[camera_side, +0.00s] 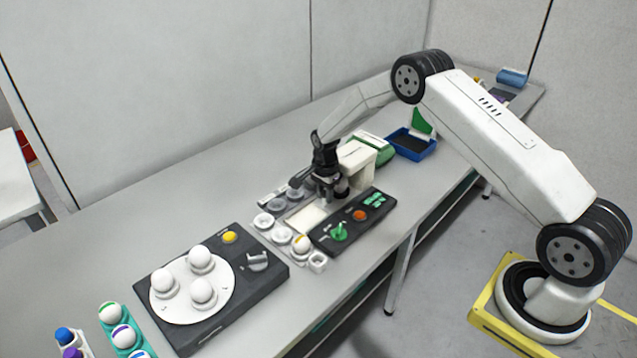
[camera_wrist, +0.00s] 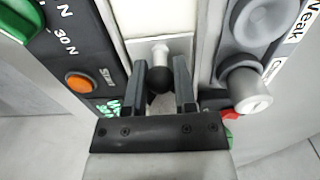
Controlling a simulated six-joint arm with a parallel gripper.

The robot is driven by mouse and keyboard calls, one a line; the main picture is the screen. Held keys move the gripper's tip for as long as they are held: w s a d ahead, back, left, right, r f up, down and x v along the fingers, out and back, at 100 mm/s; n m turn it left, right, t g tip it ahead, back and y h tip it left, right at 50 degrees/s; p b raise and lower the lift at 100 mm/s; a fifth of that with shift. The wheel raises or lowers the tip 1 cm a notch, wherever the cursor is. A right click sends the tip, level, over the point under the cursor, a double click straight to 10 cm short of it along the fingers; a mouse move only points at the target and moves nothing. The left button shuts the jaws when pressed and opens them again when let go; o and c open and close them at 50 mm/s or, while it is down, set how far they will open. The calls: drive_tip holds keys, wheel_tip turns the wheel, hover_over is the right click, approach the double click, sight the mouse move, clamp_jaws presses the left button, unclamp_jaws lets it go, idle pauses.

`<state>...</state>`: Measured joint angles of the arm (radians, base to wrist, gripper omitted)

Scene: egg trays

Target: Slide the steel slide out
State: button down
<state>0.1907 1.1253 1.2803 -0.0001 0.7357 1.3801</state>
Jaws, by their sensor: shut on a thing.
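The slide is a pale flat plate (camera_side: 305,217) lying between the cup rows and the dark control panel in the side view. In the wrist view the plate (camera_wrist: 160,18) is at the top, with a short pale stem ending in a dark round knob (camera_wrist: 159,78). My gripper (camera_wrist: 160,92) has one finger on each side of this knob and is shut on it. In the side view my gripper (camera_side: 328,190) is low at the far end of the plate, and the knob is hidden there.
The dark panel (camera_side: 352,219) has a green knob (camera_side: 340,232) and an orange button (camera_side: 359,215). Grey cups (camera_side: 278,202) and white cups (camera_side: 281,235) flank the plate. A cream and green machine (camera_side: 358,156) stands close behind my gripper. A turntable with white eggs (camera_side: 190,290) is nearer.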

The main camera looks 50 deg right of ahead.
drive_tip(key=shift+a, duration=4.15)
drive_tip(key=shift+c, duration=2.3)
unclamp_jaws()
wheel_tip(320, 180, up, 6)
drive_tip(key=shift+r, duration=0.15)
wheel_tip(320, 180, up, 8)
